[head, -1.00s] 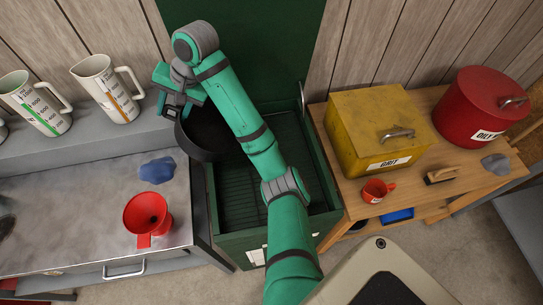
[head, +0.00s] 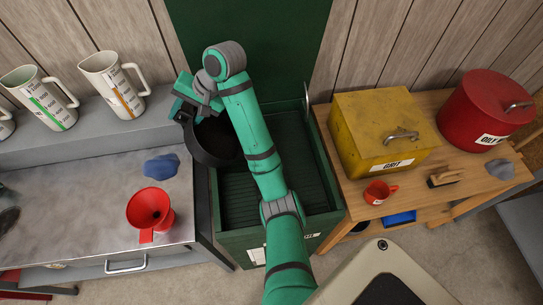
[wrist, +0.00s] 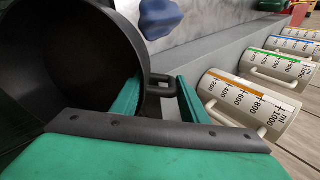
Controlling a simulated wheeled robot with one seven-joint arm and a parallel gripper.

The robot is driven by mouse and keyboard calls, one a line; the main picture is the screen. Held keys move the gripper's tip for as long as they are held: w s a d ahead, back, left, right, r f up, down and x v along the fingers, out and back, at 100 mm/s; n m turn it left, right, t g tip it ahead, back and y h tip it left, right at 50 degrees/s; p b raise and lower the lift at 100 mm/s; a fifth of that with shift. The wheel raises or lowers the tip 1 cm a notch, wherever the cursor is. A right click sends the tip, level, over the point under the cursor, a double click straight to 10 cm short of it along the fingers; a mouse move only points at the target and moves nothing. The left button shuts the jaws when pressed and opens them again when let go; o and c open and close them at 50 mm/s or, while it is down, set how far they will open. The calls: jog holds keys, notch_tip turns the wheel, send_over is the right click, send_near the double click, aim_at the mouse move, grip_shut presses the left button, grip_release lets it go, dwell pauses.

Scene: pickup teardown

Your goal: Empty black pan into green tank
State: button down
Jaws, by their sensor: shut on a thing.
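The black pan (head: 216,143) hangs over the back left part of the green tank (head: 233,215) in the head view. It looks tilted, with its dark inside partly showing. My gripper (head: 190,108) is shut on the pan at its left side. In the wrist view the pan (wrist: 75,50) fills the upper left, and my gripper's green fingers (wrist: 160,98) close around its small side handle. The pan's inside is too dark to tell whether anything is in it. The tank's slatted top is partly hidden by my arm.
Left of the tank, a metal bench (head: 75,215) holds a red funnel (head: 150,210), a blue rag (head: 162,166) and measuring jugs (head: 112,82) on its rear ledge. On the right, a wooden table bears a yellow grit box (head: 375,130), a red can (head: 485,110) and a red mug (head: 378,192).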

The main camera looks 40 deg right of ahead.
jog(key=shift+s+d, duration=0.3)
jog(key=shift+d, duration=0.2)
jog(key=shift+a, duration=0.2)
